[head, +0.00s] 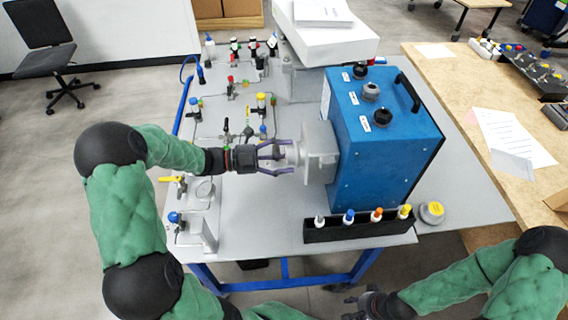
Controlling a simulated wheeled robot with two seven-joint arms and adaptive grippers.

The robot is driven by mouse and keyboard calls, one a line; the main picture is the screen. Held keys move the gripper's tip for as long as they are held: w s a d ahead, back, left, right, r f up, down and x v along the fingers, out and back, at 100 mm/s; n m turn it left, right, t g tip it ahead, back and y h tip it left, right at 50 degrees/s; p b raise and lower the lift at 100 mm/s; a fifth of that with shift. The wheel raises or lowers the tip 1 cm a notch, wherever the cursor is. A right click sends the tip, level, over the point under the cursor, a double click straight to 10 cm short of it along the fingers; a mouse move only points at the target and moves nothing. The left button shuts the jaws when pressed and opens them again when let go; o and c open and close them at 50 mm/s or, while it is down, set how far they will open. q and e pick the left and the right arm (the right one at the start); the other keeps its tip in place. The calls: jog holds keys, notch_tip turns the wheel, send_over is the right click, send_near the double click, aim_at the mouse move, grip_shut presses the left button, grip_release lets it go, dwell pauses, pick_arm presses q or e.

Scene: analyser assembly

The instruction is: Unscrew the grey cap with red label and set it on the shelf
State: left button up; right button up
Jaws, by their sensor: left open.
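No red label shows there. A separate grey round cap (432,212) with a yellowish label lies on the table at the box's right front corner. My right gripper (362,304) is low at the bottom edge, in front of the table; its fingers are too small and dark to read.
A black rack (358,229) with several coloured-cap vials stands before the box. Valves and tubing on a panel (236,112) fill the table's left side. A white device (325,40) stands behind. A wooden bench (470,90) with papers is at right.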

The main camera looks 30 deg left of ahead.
pick_arm(q)
jog(key=m+b, duration=0.3)
jog(key=b, duration=0.2)
jog(key=shift+m, duration=0.4)
